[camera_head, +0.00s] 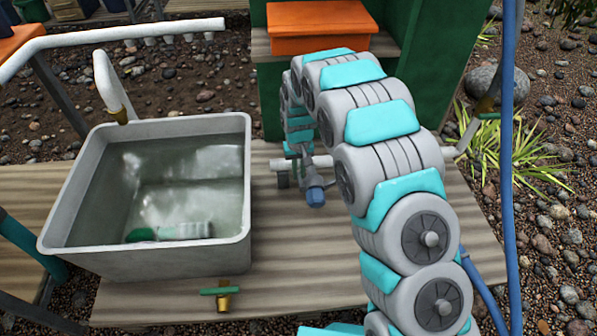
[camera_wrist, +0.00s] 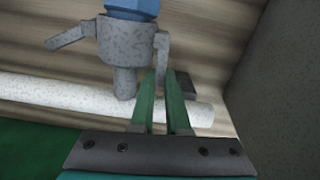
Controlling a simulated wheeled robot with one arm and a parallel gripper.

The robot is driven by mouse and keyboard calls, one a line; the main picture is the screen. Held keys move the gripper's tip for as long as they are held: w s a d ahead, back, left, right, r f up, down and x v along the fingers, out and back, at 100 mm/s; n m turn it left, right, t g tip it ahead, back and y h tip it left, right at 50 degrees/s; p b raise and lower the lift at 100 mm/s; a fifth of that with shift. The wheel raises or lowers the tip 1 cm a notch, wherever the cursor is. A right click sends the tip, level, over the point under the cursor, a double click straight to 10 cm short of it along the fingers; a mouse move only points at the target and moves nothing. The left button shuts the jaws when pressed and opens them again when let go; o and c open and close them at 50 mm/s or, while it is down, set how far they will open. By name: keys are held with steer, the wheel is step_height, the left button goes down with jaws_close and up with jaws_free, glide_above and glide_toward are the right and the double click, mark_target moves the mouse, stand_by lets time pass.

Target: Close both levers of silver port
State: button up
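The silver port (camera_head: 314,178) is a speckled grey fitting with a blue end (camera_head: 316,199), on a pale pipe over the wooden deck. In the wrist view the port (camera_wrist: 126,42) shows two levers. The left lever (camera_wrist: 68,38) sticks out sideways from the body. The right lever (camera_wrist: 162,48) runs down close along the body's side. My gripper (camera_wrist: 162,72) has its two green fingers a narrow gap apart, with the tips at the lower end of the right lever. I cannot tell whether they touch it. In the head view my gripper (camera_head: 303,165) is partly hidden by my arm.
A grey tub (camera_head: 75,255) of water with a green-handled brush (camera_head: 170,231) stands left of the port. A brass valve (camera_head: 223,292) is at its front. A dark block (camera_wrist: 180,82) lies by the pipe (camera_wrist: 60,95). A blue hose (camera_head: 507,150) hangs at right.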

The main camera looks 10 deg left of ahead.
steer(key=o, duration=0.5)
steer(key=shift+c, duration=0.2)
